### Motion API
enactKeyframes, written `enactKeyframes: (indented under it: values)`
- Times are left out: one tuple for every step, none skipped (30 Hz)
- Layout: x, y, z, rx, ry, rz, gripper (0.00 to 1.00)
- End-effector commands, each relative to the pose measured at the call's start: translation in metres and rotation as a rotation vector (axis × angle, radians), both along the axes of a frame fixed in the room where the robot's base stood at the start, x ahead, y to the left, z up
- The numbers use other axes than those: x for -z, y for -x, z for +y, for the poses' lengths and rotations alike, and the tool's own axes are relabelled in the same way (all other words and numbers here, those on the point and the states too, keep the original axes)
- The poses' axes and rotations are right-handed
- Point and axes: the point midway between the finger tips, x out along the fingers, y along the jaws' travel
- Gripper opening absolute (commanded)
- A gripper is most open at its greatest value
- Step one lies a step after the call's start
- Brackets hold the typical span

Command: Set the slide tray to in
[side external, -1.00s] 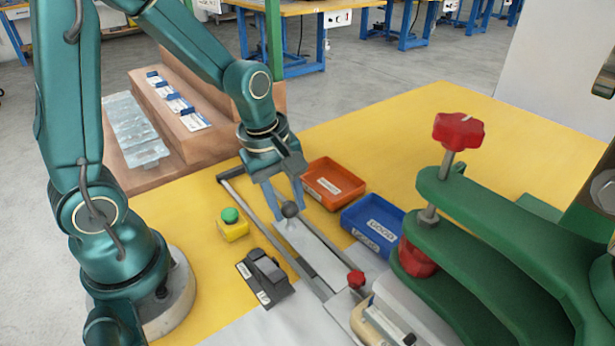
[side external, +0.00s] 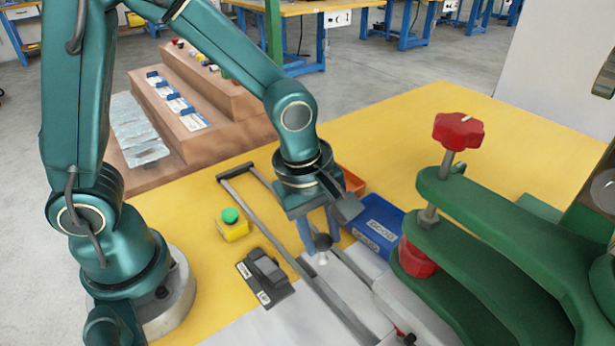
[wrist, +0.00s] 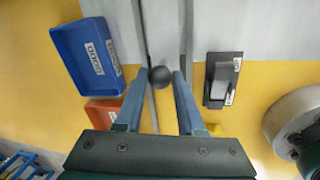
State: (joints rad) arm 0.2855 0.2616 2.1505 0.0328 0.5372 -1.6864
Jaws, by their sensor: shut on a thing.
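The slide tray (side external: 352,272) is a pale grey plate on long grey rails (side external: 275,238) running toward the green press. A dark ball knob (side external: 323,241) on a short light stem stands at its near end. My gripper (side external: 318,240) is shut on the knob, with a blue finger on each side. In the wrist view the knob (wrist: 160,76) sits between the fingertips of my gripper (wrist: 158,80), and the pale tray and rail surfaces stretch away beyond it. The tray's far end is partly hidden by the press.
The green press (side external: 500,240) with a red knob (side external: 458,130) stands on the right. A blue bin (side external: 375,228) and a partly hidden orange bin (side external: 354,181) lie beside the rails. A dark switch box (side external: 264,278) and a yellow box with green button (side external: 232,225) stand left of them.

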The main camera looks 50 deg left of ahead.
Motion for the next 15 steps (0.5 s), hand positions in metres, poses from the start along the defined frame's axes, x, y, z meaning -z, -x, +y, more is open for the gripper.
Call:
enactKeyframes:
  values:
    - [0.0002, 0.0003, 0.0003, -0.001, 0.000, 0.001, 0.00]
    - [0.0002, 0.0003, 0.0004, -0.001, 0.000, 0.001, 0.00]
    - [0.0002, 0.0003, 0.0004, -0.001, 0.000, 0.001, 0.00]
    - [0.0002, 0.0003, 0.0005, -0.001, 0.000, 0.001, 0.46]
    - [0.0002, 0.0003, 0.0005, -0.001, 0.000, 0.001, 0.57]
    - [0.0002, 0.0003, 0.0006, -0.001, 0.000, 0.001, 0.67]
    - [0.0002, 0.0003, 0.0006, -0.001, 0.000, 0.001, 0.67]
    - [0.0002, 0.0002, 0.0005, -0.001, 0.000, 0.001, 0.67]
    - [0.0002, 0.0002, 0.0005, -0.001, 0.000, 0.001, 0.67]
    - [0.0002, 0.0002, 0.0005, -0.001, 0.000, 0.001, 0.67]
    - [0.0002, 0.0002, 0.0006, -0.001, 0.000, 0.001, 0.67]
    - [0.0001, 0.0001, 0.0006, -0.001, 0.000, 0.001, 0.67]
    - [0.0001, 0.0001, 0.0006, -0.001, 0.000, 0.001, 0.67]
    - [0.0000, 0.0001, 0.0006, -0.001, 0.000, 0.001, 0.67]
    - [-0.0005, 0.0001, 0.0006, -0.001, 0.000, 0.000, 0.67]
